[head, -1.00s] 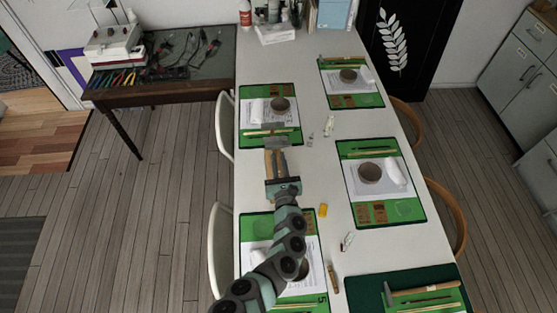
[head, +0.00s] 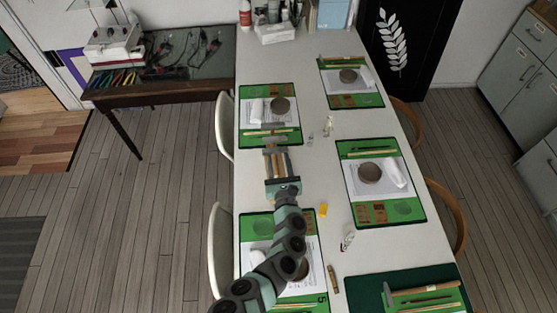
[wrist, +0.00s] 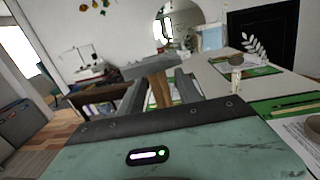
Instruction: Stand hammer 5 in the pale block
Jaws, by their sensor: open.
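My gripper (head: 277,152) is over the left side of the white table, pointing away toward the upper left mat. Its jaws are open, one finger on each side of a wooden hammer handle. The hammer's grey head (head: 275,127) lies across, just beyond the fingertips. In the wrist view, the hammer's head (wrist: 150,67) is above and ahead of my gripper (wrist: 160,88), with its brown handle running down between the fingers. I cannot tell whether the fingers touch the handle. The handle's lower end is hidden, and I cannot make out a pale block or a number on this hammer.
The upper left mat (head: 292,143) is just beyond the hammer. A mat marked 5 (head: 321,298) lies partly under my arm. Another hammer (head: 425,290) lies on the lower right mat. A yellow item (head: 323,210) and a small bottle (head: 348,240) stand mid-table.

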